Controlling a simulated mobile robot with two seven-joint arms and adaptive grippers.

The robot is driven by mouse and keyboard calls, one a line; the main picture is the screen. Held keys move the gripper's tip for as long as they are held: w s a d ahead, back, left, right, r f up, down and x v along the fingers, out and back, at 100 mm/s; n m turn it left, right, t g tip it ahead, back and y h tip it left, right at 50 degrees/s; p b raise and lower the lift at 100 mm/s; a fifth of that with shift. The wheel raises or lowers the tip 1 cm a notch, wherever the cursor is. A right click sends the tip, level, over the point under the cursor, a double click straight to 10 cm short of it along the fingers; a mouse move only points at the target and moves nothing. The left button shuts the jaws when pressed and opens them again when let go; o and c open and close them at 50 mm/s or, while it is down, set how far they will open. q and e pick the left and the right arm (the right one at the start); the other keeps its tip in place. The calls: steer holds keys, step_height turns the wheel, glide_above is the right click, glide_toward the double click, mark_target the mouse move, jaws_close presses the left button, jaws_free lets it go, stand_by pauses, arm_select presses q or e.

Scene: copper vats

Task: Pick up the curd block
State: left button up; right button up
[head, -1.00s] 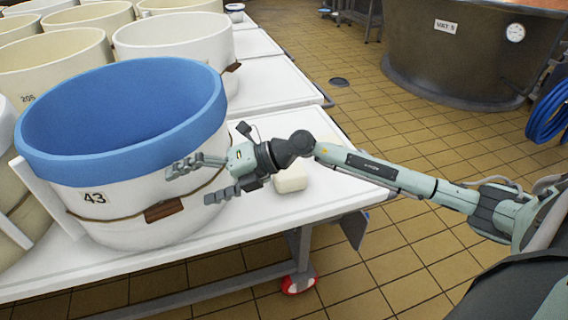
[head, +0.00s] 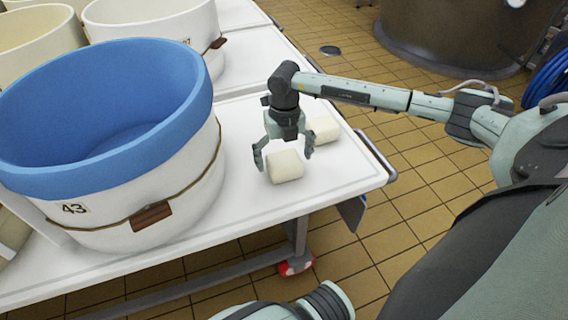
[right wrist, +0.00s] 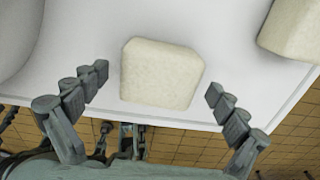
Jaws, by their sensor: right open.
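A pale cream curd block (head: 285,166) lies on the white table (head: 240,205) near its front right corner. A second block (head: 324,130) of the same kind lies just behind it to the right. My right gripper (head: 284,160) points down above the nearer block, with its fingers open. In the right wrist view the nearer block (right wrist: 162,73) sits between the spread fingers (right wrist: 155,85), with a gap on both sides. The second block (right wrist: 294,28) shows at the upper right there. My left gripper is not in view.
A large white vat with a blue rim (head: 190,75), marked 43, stands on the table left of the blocks. More cream vats (head: 150,15) stand behind it. A large dark vat (head: 450,40) stands on the tiled floor beyond.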

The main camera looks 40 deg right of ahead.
step_height(320, 180, down, 2)
steer(key=shift+c, duration=0.2)
steer(key=shift+w, duration=0.1)
steer(key=c, duration=1.5)
steer(key=shift+r, duration=0.1)
